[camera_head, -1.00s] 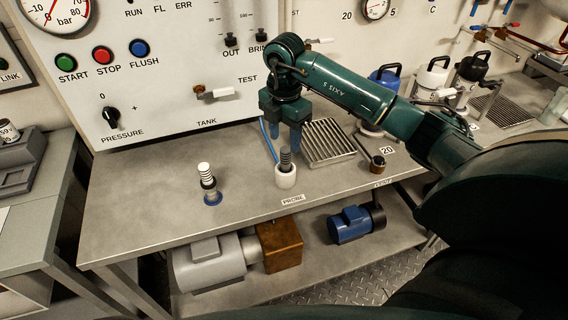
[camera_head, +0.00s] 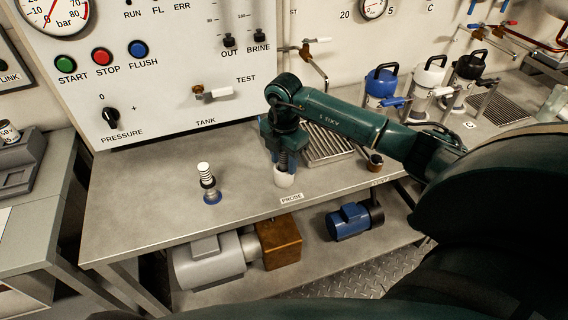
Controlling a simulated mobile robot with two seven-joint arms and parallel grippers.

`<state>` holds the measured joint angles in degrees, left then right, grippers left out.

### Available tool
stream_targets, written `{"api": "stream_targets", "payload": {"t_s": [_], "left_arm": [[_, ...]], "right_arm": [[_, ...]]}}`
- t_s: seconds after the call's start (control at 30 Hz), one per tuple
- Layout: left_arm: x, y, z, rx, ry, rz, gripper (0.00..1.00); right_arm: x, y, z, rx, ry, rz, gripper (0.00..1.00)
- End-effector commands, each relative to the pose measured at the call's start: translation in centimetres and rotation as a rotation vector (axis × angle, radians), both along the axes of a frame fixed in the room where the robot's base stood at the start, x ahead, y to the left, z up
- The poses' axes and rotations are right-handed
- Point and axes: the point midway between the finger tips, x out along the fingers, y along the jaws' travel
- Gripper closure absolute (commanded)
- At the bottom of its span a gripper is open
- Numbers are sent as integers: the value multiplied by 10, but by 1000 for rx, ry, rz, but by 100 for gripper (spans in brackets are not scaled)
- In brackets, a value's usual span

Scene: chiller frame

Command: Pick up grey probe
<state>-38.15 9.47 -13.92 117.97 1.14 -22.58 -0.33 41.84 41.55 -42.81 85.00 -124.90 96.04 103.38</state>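The grey probe (camera_head: 284,160) stands upright in a white cup-like holder (camera_head: 284,179) on the steel bench, behind the label PROBE. The probe's top is hidden by the gripper. I cannot tell whether the fingers touch the probe or stand a little apart from it. My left gripper is not in view.
A drain grate (camera_head: 328,144) lies behind the gripper, and a small dark knob (camera_head: 375,162) is to the right. The control panel (camera_head: 170,75) rises behind the bench.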

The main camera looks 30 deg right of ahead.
Motion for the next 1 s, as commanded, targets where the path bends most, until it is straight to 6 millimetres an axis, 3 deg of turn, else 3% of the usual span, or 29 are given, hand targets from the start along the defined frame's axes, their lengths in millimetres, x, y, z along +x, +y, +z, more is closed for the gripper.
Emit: {"api": "stream_targets", "payload": {"t_s": [0.5, 0.77, 1.0], "left_arm": [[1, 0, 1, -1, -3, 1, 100], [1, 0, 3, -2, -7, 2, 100], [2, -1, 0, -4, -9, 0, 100]], "right_arm": [[0, 0, 1, 0, -1, 0, 100], [1, 0, 4, 0, -2, 0, 100], [2, 0, 42, 0, -8, 0, 100]]}}
